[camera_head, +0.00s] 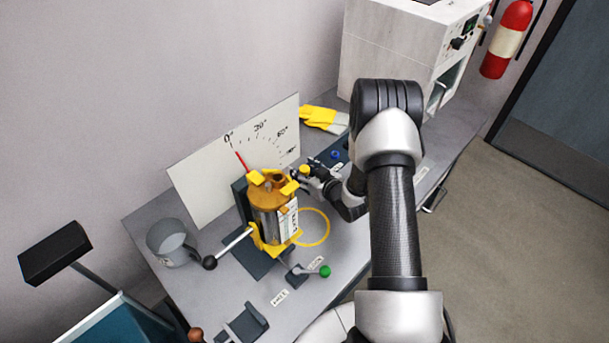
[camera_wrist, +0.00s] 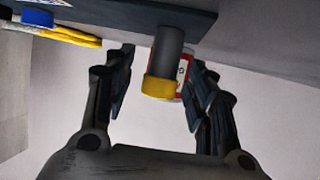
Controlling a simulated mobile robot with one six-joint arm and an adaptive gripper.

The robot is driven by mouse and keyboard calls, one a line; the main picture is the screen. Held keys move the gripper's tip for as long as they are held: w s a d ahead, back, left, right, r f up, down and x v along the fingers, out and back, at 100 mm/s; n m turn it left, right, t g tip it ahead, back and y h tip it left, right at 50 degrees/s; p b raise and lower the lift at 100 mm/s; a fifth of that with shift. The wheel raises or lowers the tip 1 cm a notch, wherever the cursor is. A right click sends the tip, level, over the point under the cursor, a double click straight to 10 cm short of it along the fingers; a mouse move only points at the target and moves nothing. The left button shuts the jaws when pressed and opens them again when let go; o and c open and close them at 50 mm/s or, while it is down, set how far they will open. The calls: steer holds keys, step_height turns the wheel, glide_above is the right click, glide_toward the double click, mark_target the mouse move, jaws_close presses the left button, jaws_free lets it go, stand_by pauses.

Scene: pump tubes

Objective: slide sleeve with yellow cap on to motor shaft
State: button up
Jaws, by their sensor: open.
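In the wrist view, a dark grey sleeve (camera_wrist: 169,45) with a yellow cap (camera_wrist: 160,88) stands from a dark board, between the two spread fingers of my gripper (camera_wrist: 160,62). Gaps show on both sides of the sleeve, so my gripper is open around it and not closed on it. In the head view, the yellow cap (camera_head: 304,169) shows beside my gripper (camera_head: 311,178); the sleeve below is mostly hidden. The motor (camera_head: 273,222), a silver body with an orange top, stands upright to the left in a yellow holder. Its shaft is hard to make out.
A blue cap (camera_head: 335,154) stands just behind my gripper, near the yellow gloves (camera_head: 324,119). A white dial board (camera_head: 215,175) stands behind the motor.

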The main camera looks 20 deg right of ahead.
jaws_close()
stand_by(0.7)
